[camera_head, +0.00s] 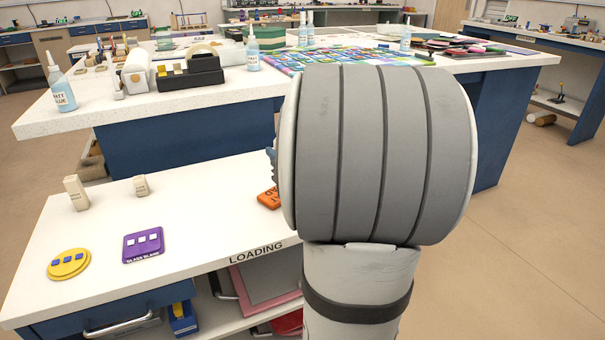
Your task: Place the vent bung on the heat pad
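Two small beige pieces stand upright at the back left of the white loading table: a taller stepped one (76,193) and a shorter one (141,185). Their labels are too small to read, so I cannot tell whether either is the vent bung. An orange piece (268,198) with dark lettering lies near the table's right end, partly hidden by my arm. I cannot tell whether it is the heat pad. My grey arm fills the centre right and hides my gripper. A small dark blue toothed part shows at the arm's left edge, and I cannot tell what it belongs to.
A yellow disc (69,263) and a purple square marked GLASS BLANK (143,245) lie at the table's front left. The middle of the loading table (205,215) is clear. A higher bench (200,98) with bottles (60,83) and a tape dispenser (190,72) stands behind.

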